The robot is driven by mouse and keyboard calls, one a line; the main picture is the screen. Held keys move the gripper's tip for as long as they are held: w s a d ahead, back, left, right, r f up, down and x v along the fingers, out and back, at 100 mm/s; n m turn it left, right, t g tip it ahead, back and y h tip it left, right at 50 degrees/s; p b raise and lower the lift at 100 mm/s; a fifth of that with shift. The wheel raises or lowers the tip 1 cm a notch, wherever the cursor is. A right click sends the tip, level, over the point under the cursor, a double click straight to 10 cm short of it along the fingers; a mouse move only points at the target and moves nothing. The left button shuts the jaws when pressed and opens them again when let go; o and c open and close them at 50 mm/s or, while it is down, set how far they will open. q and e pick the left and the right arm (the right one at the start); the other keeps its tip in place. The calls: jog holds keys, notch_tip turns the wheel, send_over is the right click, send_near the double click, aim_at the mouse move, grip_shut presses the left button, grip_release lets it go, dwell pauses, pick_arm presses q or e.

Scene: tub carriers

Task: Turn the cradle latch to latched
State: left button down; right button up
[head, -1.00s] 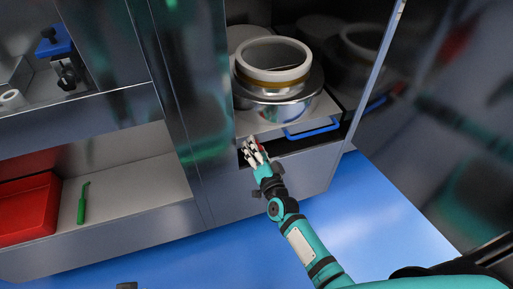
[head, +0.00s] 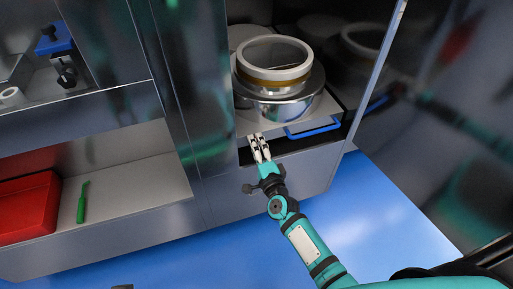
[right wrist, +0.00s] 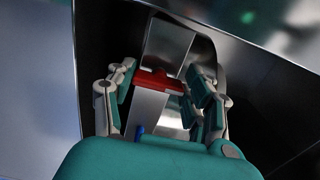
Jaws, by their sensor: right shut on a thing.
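The red cradle latch (right wrist: 155,82) shows as a short red bar in the right wrist view, lying crosswise between my fingers. My right gripper (head: 260,142) is at the dark gap under the front left of the pale cradle tray (head: 262,124). In the right wrist view my right gripper (right wrist: 160,88) has its fingers on both sides of the red bar and is shut on it. In the head view the latch is hidden by the fingers. A steel tub (head: 282,104) with a pale ring on top sits on the tray. My left gripper is not in view.
A blue handle (head: 313,128) is at the tray's front, right of my right gripper. A glossy dark panel stands at the right. A red bin (head: 28,208) and a green tool (head: 82,203) are on the lower left shelf. The blue floor is clear.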

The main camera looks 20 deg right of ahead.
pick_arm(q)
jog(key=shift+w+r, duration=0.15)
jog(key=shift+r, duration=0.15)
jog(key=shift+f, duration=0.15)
pick_arm(e)
jog(key=o, duration=1.2)
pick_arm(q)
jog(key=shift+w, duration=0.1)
pick_arm(e)
jog(key=s, duration=1.2)
jog(key=shift+d, duration=0.25)
jog(key=shift+a, duration=0.1)
